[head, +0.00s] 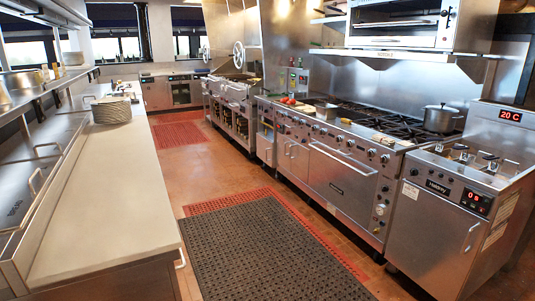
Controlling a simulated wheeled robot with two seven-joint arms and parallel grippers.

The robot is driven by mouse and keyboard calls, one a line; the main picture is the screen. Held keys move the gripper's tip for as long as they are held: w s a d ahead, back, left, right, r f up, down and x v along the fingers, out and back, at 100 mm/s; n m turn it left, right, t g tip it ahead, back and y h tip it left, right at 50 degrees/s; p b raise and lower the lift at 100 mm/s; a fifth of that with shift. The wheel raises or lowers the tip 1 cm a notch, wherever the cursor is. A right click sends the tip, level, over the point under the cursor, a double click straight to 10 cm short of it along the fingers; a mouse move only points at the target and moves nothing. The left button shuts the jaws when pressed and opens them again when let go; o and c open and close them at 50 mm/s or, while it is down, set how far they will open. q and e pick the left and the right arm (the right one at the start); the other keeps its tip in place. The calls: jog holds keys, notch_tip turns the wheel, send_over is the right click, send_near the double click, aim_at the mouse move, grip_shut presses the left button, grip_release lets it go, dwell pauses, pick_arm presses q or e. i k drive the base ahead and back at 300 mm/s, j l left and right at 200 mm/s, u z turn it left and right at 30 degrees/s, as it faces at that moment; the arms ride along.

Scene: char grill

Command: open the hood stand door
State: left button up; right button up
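No part labelled as a hood stand shows, and I cannot tell which door is the hood stand door. Along the right-hand line, small steel cabinet doors (292,157) with handles appear shut below the knobs of the range. A wide oven door (341,182) with a long bar handle is shut beside them. The fryer at the right has a shut front door (430,236) with a vertical handle (470,236). The grill unit (232,93) with wheels on top stands farther back on an open-looking stand. Neither of my grippers is in view.
A long pale counter (105,195) fills the left, with a stack of plates (112,109). A dark perforated mat (265,250) lies on the floor aisle, which is clear of objects. A pot (441,118) stands on the range. A red mat (178,135) lies farther back.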

aim_at(265, 147)
jog(key=i+l+z, duration=0.25)
jog(key=i, duration=0.35)
jog(key=i+l+z, duration=0.1)
jog(key=i+z, duration=0.15)
jog(key=i, duration=0.35)
jog(key=i+u, duration=0.3)
jog(key=i, duration=0.2)
jog(key=i+u, duration=0.35)
jog(key=i, duration=0.15)
jog(key=i+l+u, duration=0.3)
jog(key=i, duration=0.15)
jog(key=i+j+u, duration=0.25)
jog(key=i, duration=0.85)
jog(key=i+u, duration=0.3)
jog(key=i, duration=0.85)
